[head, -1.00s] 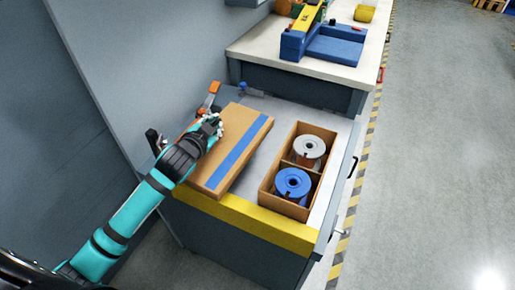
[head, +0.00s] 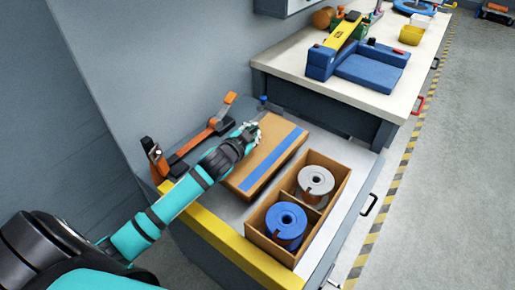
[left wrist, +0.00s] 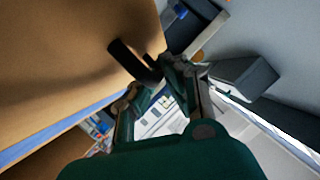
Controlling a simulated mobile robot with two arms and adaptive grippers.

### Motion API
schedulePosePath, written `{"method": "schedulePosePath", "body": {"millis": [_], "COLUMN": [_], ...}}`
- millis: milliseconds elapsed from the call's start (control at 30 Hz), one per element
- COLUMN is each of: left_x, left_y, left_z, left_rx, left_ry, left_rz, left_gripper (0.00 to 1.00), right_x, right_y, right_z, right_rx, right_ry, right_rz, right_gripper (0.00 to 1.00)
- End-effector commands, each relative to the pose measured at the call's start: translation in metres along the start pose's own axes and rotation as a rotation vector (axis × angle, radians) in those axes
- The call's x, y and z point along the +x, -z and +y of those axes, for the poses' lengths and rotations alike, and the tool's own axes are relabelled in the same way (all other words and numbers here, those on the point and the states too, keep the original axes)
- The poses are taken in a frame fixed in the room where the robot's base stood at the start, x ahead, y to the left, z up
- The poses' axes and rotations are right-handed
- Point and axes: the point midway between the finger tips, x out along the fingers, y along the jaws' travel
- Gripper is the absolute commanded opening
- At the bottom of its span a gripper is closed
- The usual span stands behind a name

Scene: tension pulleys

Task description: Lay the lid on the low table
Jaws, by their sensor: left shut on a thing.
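The lid (head: 262,150) is a flat tan cardboard piece with a blue stripe along it. It is level over the low table (head: 230,207), left of the open box; I cannot tell whether it touches the surface. My left gripper (head: 247,132) is at the lid's far left edge, shut on it. In the left wrist view the lid (left wrist: 60,50) fills the upper left, and a dark bar by the fingertips (left wrist: 150,88) partly hides the grip. The open cardboard box (head: 340,192) holds a blue spool (head: 286,222) and a grey spool (head: 315,181). My right gripper is out of view.
An orange and black clamp-like fixture (head: 205,130) lies along the table's left side by the wall. A yellow strip (head: 220,238) edges the front. A higher white workbench (head: 375,97) with a blue device (head: 355,68) stands behind. Some grey surface is bare in front of the lid.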

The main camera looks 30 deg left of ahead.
Motion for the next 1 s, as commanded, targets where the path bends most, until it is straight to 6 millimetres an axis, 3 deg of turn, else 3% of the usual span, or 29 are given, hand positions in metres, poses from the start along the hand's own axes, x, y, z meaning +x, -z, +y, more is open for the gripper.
{"method": "schedulePosePath", "body": {"millis": [167, 400, 633, 667, 800, 1000], "left_x": [0.005, 0.015, 0.016, 0.016, 0.016, 0.016], "left_y": [-0.012, -0.036, -0.038, -0.039, -0.039, -0.038], "left_z": [0.008, 0.025, 0.026, 0.026, 0.026, 0.026], "left_rx": [-0.002, -0.002, 0.0, 0.0, 0.0, 0.0], "left_ry": [0.0, -0.001, 0.0, 0.0, 0.0, 0.0], "left_rz": [0.0, 0.0, 0.001, 0.001, 0.001, 0.001], "left_gripper": [0.0, 0.0, 0.0, 0.12, 0.3, 0.32], "right_x": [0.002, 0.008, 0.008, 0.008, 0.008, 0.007], "right_y": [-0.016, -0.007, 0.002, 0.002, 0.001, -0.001], "right_z": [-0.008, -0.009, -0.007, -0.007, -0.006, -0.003], "right_rx": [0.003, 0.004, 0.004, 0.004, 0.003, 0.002], "right_ry": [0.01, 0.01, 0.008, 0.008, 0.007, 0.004], "right_rz": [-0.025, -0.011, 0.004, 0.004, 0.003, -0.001], "right_gripper": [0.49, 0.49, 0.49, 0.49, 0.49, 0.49]}}
